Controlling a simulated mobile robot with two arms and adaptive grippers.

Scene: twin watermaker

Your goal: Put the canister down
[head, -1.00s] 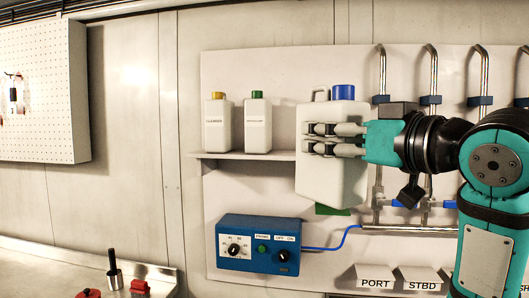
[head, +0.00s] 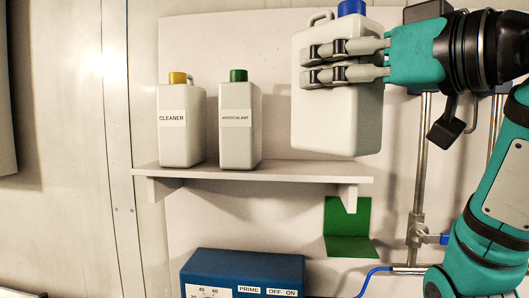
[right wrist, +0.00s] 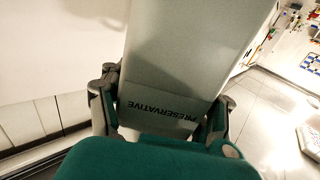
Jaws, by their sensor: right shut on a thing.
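A white canister (head: 338,120) with a blue cap and a loop handle hangs in the air, slightly tilted, at the right end of the shelf. My right gripper (head: 345,60) is shut on it across its upper part. The right wrist view shows the canister (right wrist: 190,60) between the fingers, with a PRESERVATIVE label. In the head view its bottom looks a little higher than the shelf board (head: 250,174); I cannot tell whether it is over the board or in front of it. My left gripper is not in view.
A yellow-capped CLEANER bottle (head: 181,125) and a green-capped ANTISCALANT bottle (head: 240,125) stand on the shelf. The shelf's right part is bare. Below are a green bracket (head: 348,232), a blue control box (head: 240,272) and, at right, metal pipes (head: 421,170).

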